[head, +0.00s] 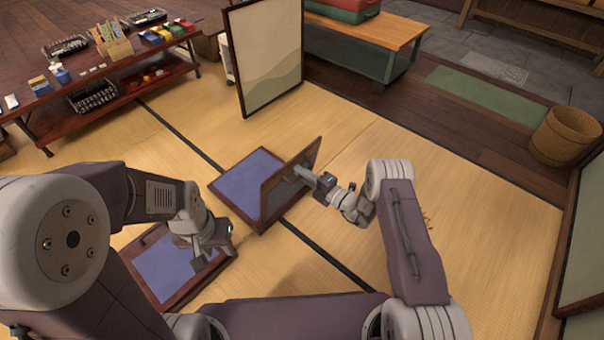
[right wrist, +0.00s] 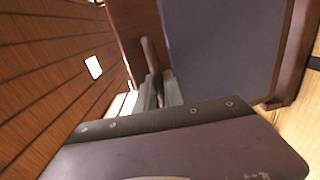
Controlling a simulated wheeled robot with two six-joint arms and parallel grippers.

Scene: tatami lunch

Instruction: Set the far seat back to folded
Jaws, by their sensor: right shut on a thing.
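The far seat is a low wooden frame with a blue cushion (head: 246,180) on the tatami. Its back (head: 290,188) stands raised, roughly upright, along the cushion's right side. My right gripper (head: 304,174) is at the upper part of the back, on its right side. In the right wrist view its fingers (right wrist: 158,92) are shut on a small bar-like handle (right wrist: 151,54) beside a blue surface in a wooden frame (right wrist: 225,45). The nearer seat (head: 168,262) has a blue face and wooden rim. My left gripper (head: 222,243) hangs over it; its jaws are too small to read.
A framed screen (head: 265,55) stands behind the far seat. A low red table (head: 110,75) with small goods is back left, and a wooden bench (head: 360,35) back right. A wicker basket (head: 565,135) stands far right.

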